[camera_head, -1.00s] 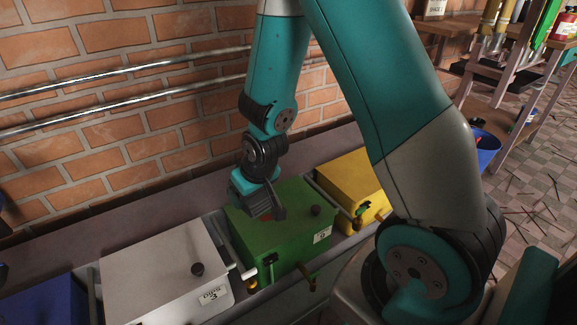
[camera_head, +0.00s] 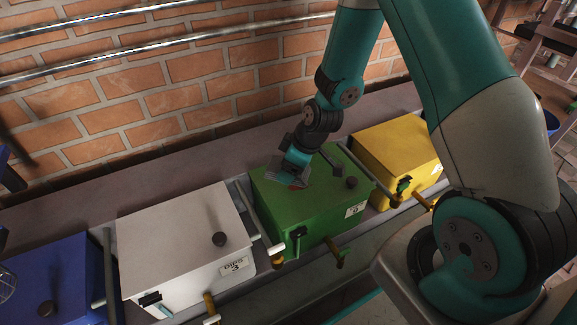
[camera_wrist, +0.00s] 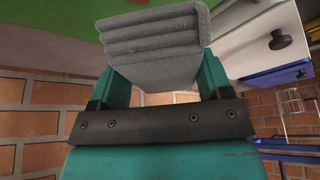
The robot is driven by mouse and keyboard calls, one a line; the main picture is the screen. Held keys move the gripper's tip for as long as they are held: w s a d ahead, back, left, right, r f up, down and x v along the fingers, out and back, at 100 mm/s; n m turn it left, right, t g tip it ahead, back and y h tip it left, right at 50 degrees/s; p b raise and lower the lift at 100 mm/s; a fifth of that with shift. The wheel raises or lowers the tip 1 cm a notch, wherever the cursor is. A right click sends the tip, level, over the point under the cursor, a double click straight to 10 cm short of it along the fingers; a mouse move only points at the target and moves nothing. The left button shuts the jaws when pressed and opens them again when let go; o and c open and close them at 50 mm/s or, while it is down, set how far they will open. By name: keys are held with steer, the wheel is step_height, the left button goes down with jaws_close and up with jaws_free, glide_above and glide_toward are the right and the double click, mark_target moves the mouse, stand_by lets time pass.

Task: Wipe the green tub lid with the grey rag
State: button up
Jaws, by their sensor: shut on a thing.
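The green tub lid (camera_head: 320,200) is the flat top of a green box with a dark round knob (camera_head: 351,183). A red spot (camera_head: 296,187) shows on it, partly hidden by my gripper (camera_head: 291,166), which is over the lid's left back part. My gripper is shut on the folded grey rag (camera_wrist: 155,45), whose ribbed layers stick out between its two teal fingers in the wrist view. A small grey part of the rag (camera_head: 284,179) shows low at the lid. Whether it touches the lid, I cannot tell. Green surface (camera_wrist: 50,40) lies past the rag in the wrist view.
A white box (camera_head: 180,235) with a knob and a number plate stands left of the green one, a blue box (camera_head: 50,275) further left, a yellow box (camera_head: 400,150) to the right. Cranks and handles stick out at their fronts. A brick wall (camera_head: 130,110) with metal pipes rises behind.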

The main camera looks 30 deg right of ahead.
mark_target(310, 181)
step_height(310, 181, down, 6)
steer(key=b, duration=0.5)
steer(key=shift+f, duration=0.25)
steer(key=shift+f+b, duration=0.3)
steer(key=shift+b, duration=0.05)
steer(key=shift+d+r, duration=0.1)
steer(key=shift+d, duration=0.4)
steer(key=shift+c, duration=0.4)
steer(key=shift+s+d+b, duration=0.1)
steer(key=shift+d+b, duration=0.3)
steer(key=shift+d, duration=2.6)
steer(key=shift+d+f+b, duration=0.3)
steer(key=shift+b, duration=0.05)
steer(key=shift+a+r+p, duration=0.3)
steer(key=shift+a, duration=0.45)
steer(key=shift+a+p, duration=0.4)
steer(key=shift+a, duration=2.55)
steer(key=shift+a+r+p, duration=0.2)
steer(key=shift+a+p, duration=0.05)
steer(key=shift+p, duration=0.15)
step_height(310, 181, up, 2)
steer(key=shift+d+p, duration=0.1)
steer(key=shift+p, duration=0.35)
step_height(310, 181, up, 6)
steer(key=p, duration=0.5)
steer(key=shift+f, duration=0.25)
